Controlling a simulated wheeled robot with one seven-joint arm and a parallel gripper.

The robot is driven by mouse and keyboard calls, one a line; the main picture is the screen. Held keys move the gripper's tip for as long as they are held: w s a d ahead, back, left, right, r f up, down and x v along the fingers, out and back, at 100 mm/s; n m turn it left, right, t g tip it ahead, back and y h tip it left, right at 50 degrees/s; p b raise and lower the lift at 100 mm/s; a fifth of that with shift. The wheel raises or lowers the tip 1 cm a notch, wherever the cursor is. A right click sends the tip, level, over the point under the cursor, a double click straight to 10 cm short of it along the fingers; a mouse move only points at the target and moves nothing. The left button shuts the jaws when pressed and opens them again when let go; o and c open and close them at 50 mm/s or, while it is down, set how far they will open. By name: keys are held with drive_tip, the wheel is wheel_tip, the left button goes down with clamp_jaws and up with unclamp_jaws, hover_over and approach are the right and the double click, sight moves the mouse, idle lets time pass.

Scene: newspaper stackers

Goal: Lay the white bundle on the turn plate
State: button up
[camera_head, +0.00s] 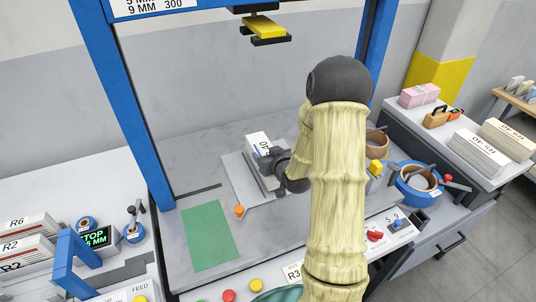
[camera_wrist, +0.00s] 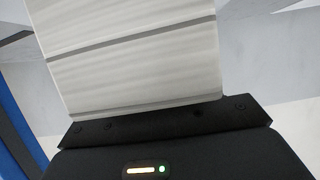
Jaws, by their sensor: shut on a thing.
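The white bundle (camera_head: 257,141), with dark print on its end, is at the middle of the grey bench under the blue frame. My gripper (camera_head: 268,162) is shut on it, seen partly behind my pale-sleeved arm. In the wrist view the striped layers of the bundle (camera_wrist: 130,55) fill the upper middle, against the dark gripper body. A light grey plate (camera_head: 238,178), which looks like the turn plate, lies under and left of the bundle. I cannot tell whether the bundle touches it. The fingertips are hidden in the wrist view.
A green mat (camera_head: 208,236) lies front left of the plate, with an orange knob (camera_head: 239,211) between. A yellow press head (camera_head: 263,27) hangs above. Blue posts (camera_head: 112,85) flank the bench. Strap reels (camera_head: 420,180) and a side table with bundles (camera_head: 478,152) stand right.

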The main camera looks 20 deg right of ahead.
drive_tip(key=shift+f+b, duration=0.4)
drive_tip(key=shift+b, duration=0.15)
idle(0.4)
